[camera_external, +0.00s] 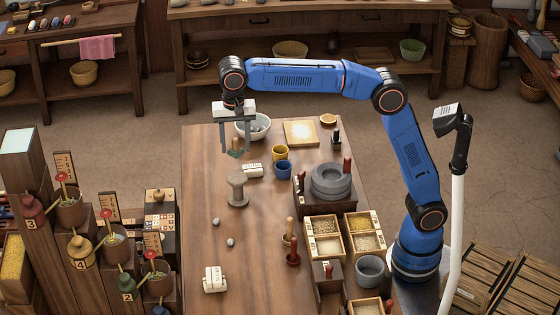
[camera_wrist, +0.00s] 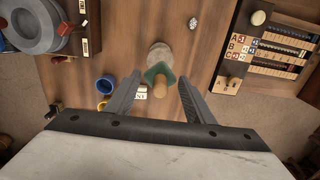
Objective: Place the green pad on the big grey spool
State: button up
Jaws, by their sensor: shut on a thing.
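The green pad (camera_external: 235,153) has a tan wooden knob on it and is between the fingertips of my gripper (camera_external: 237,147). My gripper is shut on it and holds it up above the table. The big grey spool (camera_external: 238,190) stands upright on the table below the pad in the external view. In the wrist view the green pad (camera_wrist: 157,72) lies between the fingertips (camera_wrist: 160,82) and partly hides the spool (camera_wrist: 159,54) beyond it. The pad is apart from the spool in the external view.
A white block (camera_external: 252,170), a blue cup (camera_external: 283,169) and a yellow cup (camera_external: 280,153) stand near the spool. A grey quern (camera_external: 331,181) is to the right. Small grey stones (camera_external: 231,242) lie nearer the front; the table's left side is mostly clear.

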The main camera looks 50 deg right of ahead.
jog(key=shift+f, duration=4.65)
jog(key=shift+f, duration=0.1)
jog(key=o, duration=1)
notch_tip(320, 180, up, 12)
jog(key=shift+f, duration=0.1)
jog(key=shift+r, duration=0.25)
